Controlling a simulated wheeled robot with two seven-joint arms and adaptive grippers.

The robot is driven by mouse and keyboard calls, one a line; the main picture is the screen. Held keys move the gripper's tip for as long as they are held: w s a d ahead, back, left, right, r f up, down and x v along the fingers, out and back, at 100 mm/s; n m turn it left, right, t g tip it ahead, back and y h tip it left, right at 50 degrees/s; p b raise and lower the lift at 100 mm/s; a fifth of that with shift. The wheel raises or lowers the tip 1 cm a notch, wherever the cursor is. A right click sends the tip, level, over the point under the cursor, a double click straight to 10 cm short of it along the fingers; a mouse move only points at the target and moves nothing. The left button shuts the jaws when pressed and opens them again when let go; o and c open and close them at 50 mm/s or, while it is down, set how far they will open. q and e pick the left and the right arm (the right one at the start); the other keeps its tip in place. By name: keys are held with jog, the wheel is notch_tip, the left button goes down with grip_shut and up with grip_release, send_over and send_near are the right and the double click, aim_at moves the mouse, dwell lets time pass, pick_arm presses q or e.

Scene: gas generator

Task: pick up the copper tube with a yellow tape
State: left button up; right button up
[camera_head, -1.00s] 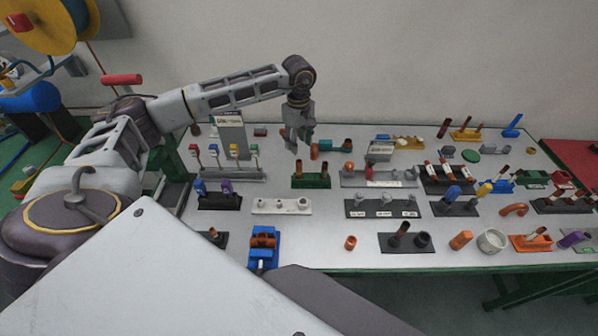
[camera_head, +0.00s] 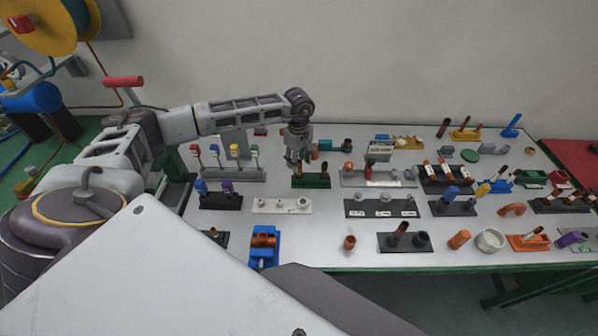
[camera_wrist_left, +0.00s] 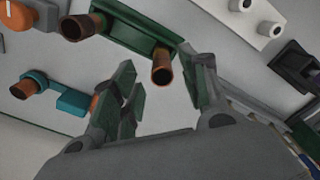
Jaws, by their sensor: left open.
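A green holder (camera_head: 317,182) near the middle of the table carries two copper tubes, a left one (camera_head: 299,168) and a right one (camera_head: 325,168). My left gripper (camera_head: 297,160) is open just above and behind the holder. In the left wrist view, the holder (camera_wrist_left: 128,28) shows at the top, with one copper tube (camera_wrist_left: 75,27) to the left. The other copper tube (camera_wrist_left: 162,72) shows between the open fingers (camera_wrist_left: 157,66), its open end towards the camera. The fingers do not appear closed on it. I cannot make out yellow tape on either tube. My right gripper is out of view.
A teal part with a copper end (camera_wrist_left: 70,98) lies beside the left finger in the wrist view. A white holder (camera_head: 270,206) and a blue holder (camera_head: 263,255) stand nearer the front. Small valves (camera_head: 234,152) stand left of the gripper. The table is crowded with other holders.

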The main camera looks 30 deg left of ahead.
pick_arm(q)
jog(key=shift+f, duration=0.1)
jog(key=shift+s+d+f+p, duration=0.15)
jog(key=shift+f+p, duration=0.2)
jog(key=shift+f, duration=0.6)
jog(key=shift+s+d+f+p, duration=0.1)
jog(key=shift+f+p, duration=0.25)
jog(key=shift+f, duration=1.2)
jog(key=shift+c, duration=0.3)
grip_shut()
